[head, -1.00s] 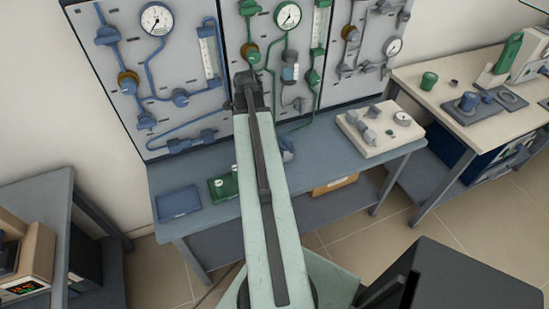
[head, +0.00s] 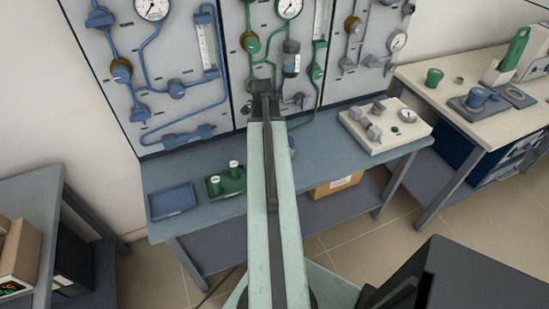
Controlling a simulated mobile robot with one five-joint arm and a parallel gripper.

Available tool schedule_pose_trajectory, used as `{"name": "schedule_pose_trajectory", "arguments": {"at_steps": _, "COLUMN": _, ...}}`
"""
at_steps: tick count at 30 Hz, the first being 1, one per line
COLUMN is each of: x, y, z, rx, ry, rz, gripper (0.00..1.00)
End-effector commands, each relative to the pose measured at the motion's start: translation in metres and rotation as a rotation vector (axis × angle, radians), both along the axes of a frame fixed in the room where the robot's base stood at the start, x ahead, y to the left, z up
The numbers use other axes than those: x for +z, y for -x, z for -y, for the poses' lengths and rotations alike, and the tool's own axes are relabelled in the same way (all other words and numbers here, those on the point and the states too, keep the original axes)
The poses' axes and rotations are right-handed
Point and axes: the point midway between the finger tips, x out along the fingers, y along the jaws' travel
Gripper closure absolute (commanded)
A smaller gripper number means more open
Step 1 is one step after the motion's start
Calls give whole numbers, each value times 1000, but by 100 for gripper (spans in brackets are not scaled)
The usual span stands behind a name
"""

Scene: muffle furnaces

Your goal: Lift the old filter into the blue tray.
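The blue tray (head: 172,202) lies at the left front of the blue-grey bench and looks empty. A dark cylinder with a pale blue band (head: 291,58) hangs in the green piping of the middle panel; I cannot tell whether it is the old filter. The end of my arm with my gripper (head: 262,88) is in front of that panel, left of and below the cylinder in the picture. The fingers are too small and dark to tell open from shut. A bluish item (head: 291,144) on the bench is mostly hidden behind my arm.
A green tray (head: 213,194) with two white-topped green parts sits right of the blue tray. A pale board with fittings (head: 370,147) lies on the bench's right. The blue-piped panel (head: 105,65) stands behind the trays. A cardboard box (head: 335,186) is below.

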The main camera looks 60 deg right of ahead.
Motion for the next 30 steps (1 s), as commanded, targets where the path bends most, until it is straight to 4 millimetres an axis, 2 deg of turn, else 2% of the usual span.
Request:
{"name": "schedule_pose_trajectory", "arguments": {"at_steps": 1, "x": -13, "y": 1, "z": 1, "rx": 0, "ry": 0, "rz": 0, "gripper": 44}}
{"name": "schedule_pose_trajectory", "arguments": {"at_steps": 8, "x": -9, "y": 1, "z": 1, "rx": 0, "ry": 0, "rz": 0, "gripper": 44}}
{"name": "schedule_pose_trajectory", "arguments": {"at_steps": 14, "x": -9, "y": 1, "z": 1, "rx": -1, "ry": 0, "rz": 0, "gripper": 97}}
{"name": "schedule_pose_trajectory", "arguments": {"at_steps": 15, "x": -9, "y": 1, "z": 1, "rx": -1, "ry": 0, "rz": 0, "gripper": 100}}
{"name": "schedule_pose_trajectory", "arguments": {"at_steps": 23, "x": -8, "y": 2, "z": 1, "rx": -1, "ry": 0, "rz": 0, "gripper": 100}}
{"name": "schedule_pose_trajectory", "arguments": {"at_steps": 26, "x": -1, "y": 2, "z": 1, "rx": -2, "ry": 0, "rz": 0, "gripper": 100}}
{"name": "schedule_pose_trajectory", "arguments": {"at_steps": 30, "x": 20, "y": 2, "z": 2, "rx": -2, "ry": 0, "rz": 0, "gripper": 100}}
